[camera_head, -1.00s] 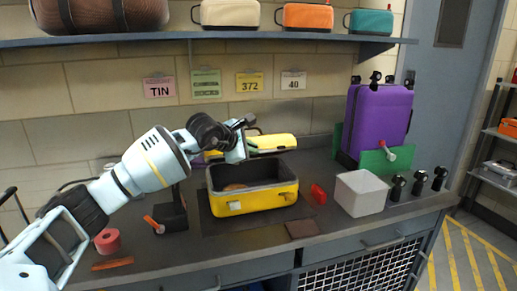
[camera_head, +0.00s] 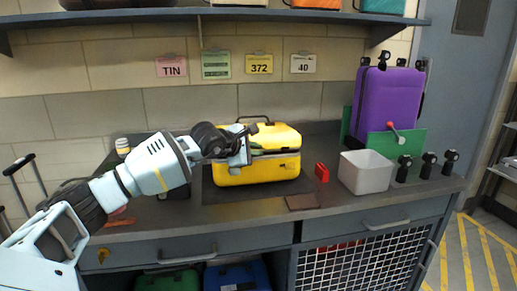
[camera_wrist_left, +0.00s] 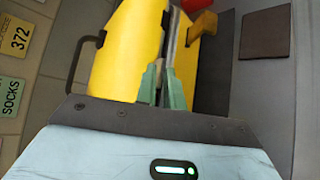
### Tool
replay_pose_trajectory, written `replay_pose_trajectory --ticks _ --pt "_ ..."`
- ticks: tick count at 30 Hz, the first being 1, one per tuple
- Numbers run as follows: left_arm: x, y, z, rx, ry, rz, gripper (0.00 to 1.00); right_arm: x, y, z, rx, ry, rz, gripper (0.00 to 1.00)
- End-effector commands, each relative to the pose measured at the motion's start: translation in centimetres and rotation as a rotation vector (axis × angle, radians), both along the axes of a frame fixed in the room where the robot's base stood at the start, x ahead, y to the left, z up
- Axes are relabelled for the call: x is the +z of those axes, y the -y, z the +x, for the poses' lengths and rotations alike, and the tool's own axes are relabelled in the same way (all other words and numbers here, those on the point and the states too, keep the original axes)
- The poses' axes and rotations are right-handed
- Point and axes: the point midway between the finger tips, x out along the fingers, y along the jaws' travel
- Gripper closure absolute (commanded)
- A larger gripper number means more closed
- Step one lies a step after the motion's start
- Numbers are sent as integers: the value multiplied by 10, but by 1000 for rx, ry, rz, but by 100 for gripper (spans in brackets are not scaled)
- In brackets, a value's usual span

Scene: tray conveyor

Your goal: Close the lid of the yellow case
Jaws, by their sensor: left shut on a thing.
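The yellow case (camera_head: 258,170) sits on a dark mat on the counter. Its yellow lid (camera_head: 268,134) is swung over the base and looks nearly down. In the left wrist view, the lid (camera_wrist_left: 122,50) with its dark handle lies beside the base (camera_wrist_left: 187,70), with a narrow dark and grey gap between them. The exact contact is partly hidden. My right gripper is not in view.
A grey open bin (camera_head: 366,176), a small red object (camera_head: 322,172) and a brown square (camera_head: 302,202) lie right of the case. Several black knobbed objects and a purple suitcase (camera_head: 388,105) stand farther right. A shelf (camera_head: 215,14) runs above.

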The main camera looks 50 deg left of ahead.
Motion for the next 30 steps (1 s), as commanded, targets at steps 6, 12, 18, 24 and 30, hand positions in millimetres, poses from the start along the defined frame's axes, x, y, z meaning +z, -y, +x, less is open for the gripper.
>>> replay_pose_trajectory --ticks 6,12,18,24,30 --pt "-14 -4 -1 6 -7 1 100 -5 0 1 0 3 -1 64" --pt "-15 -4 -1 6 -4 0 100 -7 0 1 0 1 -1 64" --pt "-14 -4 -1 6 -3 0 100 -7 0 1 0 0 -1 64" --pt "-13 -4 -1 6 -1 1 79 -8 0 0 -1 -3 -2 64" --pt "-13 -4 -1 6 0 2 70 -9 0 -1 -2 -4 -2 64"
